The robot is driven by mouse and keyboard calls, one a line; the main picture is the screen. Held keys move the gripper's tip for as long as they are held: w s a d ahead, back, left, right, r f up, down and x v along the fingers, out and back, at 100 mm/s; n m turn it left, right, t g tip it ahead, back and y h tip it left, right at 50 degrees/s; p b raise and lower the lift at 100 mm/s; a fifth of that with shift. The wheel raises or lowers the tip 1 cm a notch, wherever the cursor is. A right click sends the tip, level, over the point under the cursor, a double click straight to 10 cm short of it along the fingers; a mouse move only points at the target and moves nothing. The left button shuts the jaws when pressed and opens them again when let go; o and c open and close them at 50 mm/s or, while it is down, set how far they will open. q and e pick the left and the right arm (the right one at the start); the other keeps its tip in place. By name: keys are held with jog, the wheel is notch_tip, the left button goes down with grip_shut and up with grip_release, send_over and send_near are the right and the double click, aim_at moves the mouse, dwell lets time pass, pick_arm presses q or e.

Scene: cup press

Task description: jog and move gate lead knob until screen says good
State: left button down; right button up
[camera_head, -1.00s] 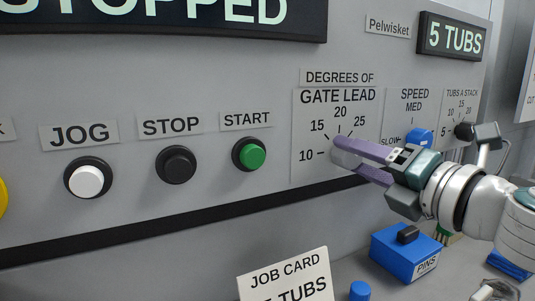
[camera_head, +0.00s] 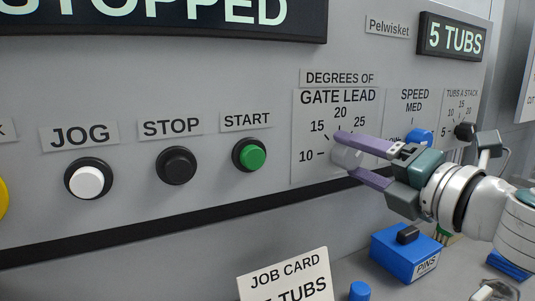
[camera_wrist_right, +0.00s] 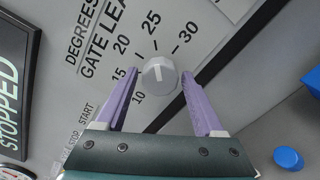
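The pale grey gate lead knob (camera_head: 345,157) sits on the machine panel below its printed scale (camera_head: 338,110). My right gripper (camera_head: 347,156) has its purple fingers apart, one above and one below the knob. In the right wrist view, the knob (camera_wrist_right: 159,74) lies between the open fingertips (camera_wrist_right: 158,80), with a gap on each side. Its pointer is too small to read surely. The white jog button (camera_head: 88,181) is at the left under its JOG label. The large screen (camera_head: 150,15) reads STOPPED. My left gripper is not in view.
A black stop button (camera_head: 177,166) and a green start button (camera_head: 252,156) are left of the gate lead scale. A blue speed knob (camera_head: 419,137) is close behind my right fingers. Below are a job card (camera_head: 288,280) and a blue pins box (camera_head: 405,254).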

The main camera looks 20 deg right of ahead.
jog(key=shift+o, duration=0.8)
jog(key=s+b, duration=0.1)
jog(key=s, duration=0.9)
jog(key=shift+d, duration=0.4)
